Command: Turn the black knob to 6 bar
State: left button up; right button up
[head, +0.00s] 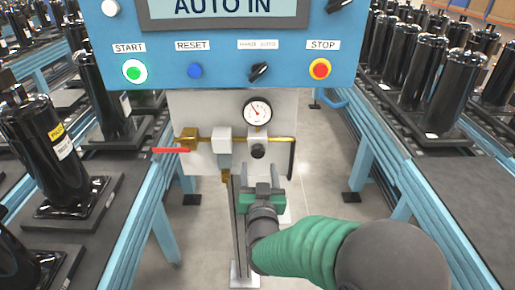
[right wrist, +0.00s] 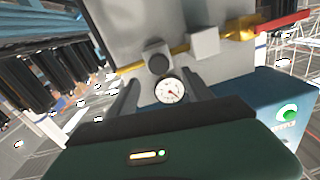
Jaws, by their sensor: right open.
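The black knob (head: 257,151) sits on the front of the regulator, below the brass pipe and the round white gauge (head: 257,111). The gauge has a red needle; its numbers are too small to read. My right gripper (head: 261,172) is open, just below the knob in the head view, its fingers pointing towards the panel. In the right wrist view the knob (right wrist: 160,63) and the gauge (right wrist: 169,91) show between and beyond the open fingers (right wrist: 162,82). Nothing is between the fingers, and I see no contact with the knob. My left gripper is not in view.
A red valve lever (head: 171,150) and a filter unit (head: 223,142) are left of the knob. A dark upright bar (head: 291,159) is close on its right. The blue control box (head: 220,55) overhangs above. Conveyors with black compressors (head: 430,72) flank both sides.

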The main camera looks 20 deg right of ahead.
aim_at(258, 154)
jog(key=x, duration=0.8)
jog(key=shift+w+d+f+p, duration=0.15)
jog(key=shift+d+p, duration=0.05)
jog(key=shift+p, duration=0.1)
jog(key=shift+a, duration=0.1)
jog(key=shift+c, duration=1)
grip_shut()
